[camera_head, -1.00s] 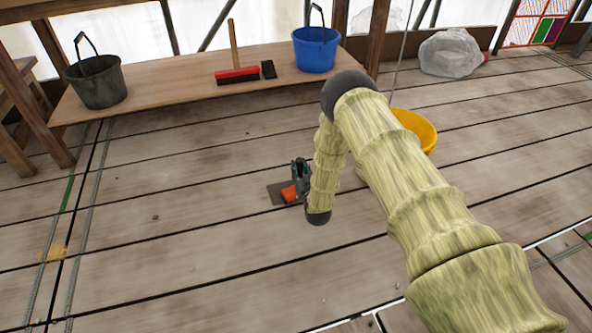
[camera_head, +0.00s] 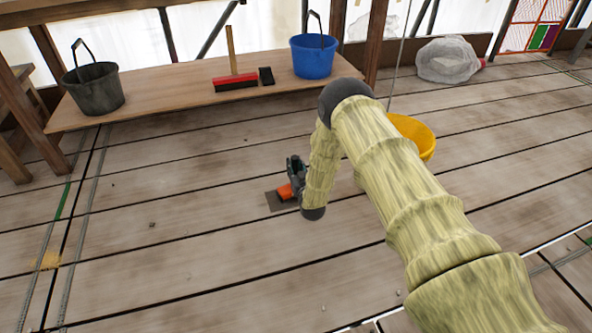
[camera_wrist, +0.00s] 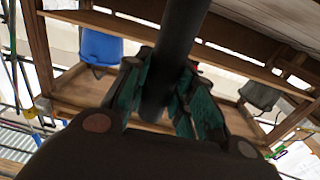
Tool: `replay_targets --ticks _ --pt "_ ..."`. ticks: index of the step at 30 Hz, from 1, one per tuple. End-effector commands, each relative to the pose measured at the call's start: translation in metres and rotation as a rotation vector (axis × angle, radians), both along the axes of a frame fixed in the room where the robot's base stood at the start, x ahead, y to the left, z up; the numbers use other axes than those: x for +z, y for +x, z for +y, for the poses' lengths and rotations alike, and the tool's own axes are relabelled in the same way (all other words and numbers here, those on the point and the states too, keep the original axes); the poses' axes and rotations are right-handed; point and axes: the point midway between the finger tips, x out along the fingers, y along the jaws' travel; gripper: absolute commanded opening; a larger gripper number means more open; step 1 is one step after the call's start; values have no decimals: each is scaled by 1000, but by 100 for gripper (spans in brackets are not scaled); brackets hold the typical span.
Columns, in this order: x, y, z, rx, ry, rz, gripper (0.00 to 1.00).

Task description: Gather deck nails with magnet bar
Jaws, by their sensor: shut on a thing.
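My gripper (camera_head: 296,168) is low over the deck left of my forearm. It is shut on a dark round bar (camera_wrist: 175,50), which runs between its green finger pads in the wrist view. I cannot tell whether this is the magnet bar. An orange piece (camera_head: 285,191) shows beside the gripper, with a flat grey-brown plate (camera_head: 274,201) at its lower left. Whether either is joined to the held bar is unclear. Small dark specks, such as one speck (camera_head: 152,224), lie scattered on the deck; they are too small to identify as nails.
A low wooden bench (camera_head: 165,95) at the back bears a black bucket (camera_head: 93,92), a red-headed brush (camera_head: 236,83), a small black block (camera_head: 266,76) and a blue bucket (camera_head: 314,58). A yellow bowl-like container (camera_head: 420,136) stands partly behind my arm. The left deck is mostly clear.

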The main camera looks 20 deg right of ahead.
Motion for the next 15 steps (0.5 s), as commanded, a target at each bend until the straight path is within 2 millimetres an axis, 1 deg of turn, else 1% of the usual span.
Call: replay_targets --ticks 15 --pt "0 27 1 0 0 -3 0"
